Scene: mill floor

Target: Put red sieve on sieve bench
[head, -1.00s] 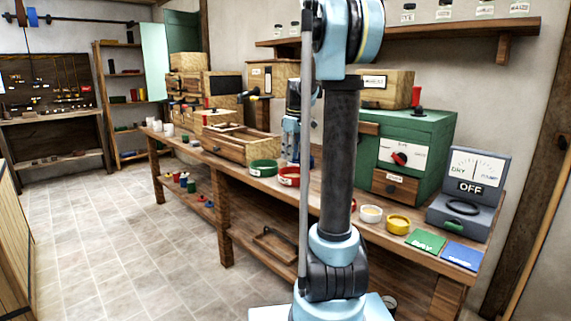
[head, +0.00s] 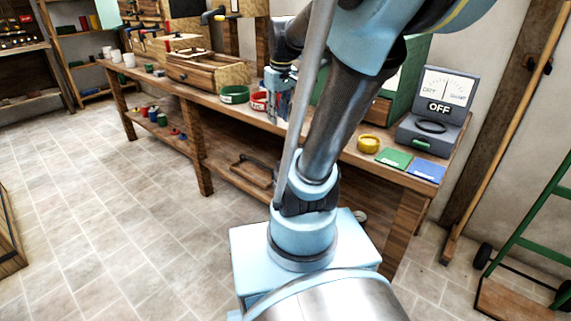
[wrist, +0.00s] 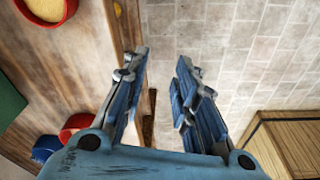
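A round red container with a white label (head: 258,101) stands on the long wooden bench (head: 222,105) beside a similar green one (head: 235,94). In the wrist view two red round things show on the bench: a bowl with tan contents (wrist: 44,8) and another (wrist: 76,124) partly hidden by my gripper. I cannot tell which is the red sieve. My gripper (wrist: 162,62) points down with its fingers apart and nothing between them. It is over the bench's front edge and the floor. In the head view it (head: 278,115) is partly hidden by my arm.
A blue round thing (wrist: 46,148) shows by the gripper. A wooden crate (head: 8,235) stands left. Floor between is clear.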

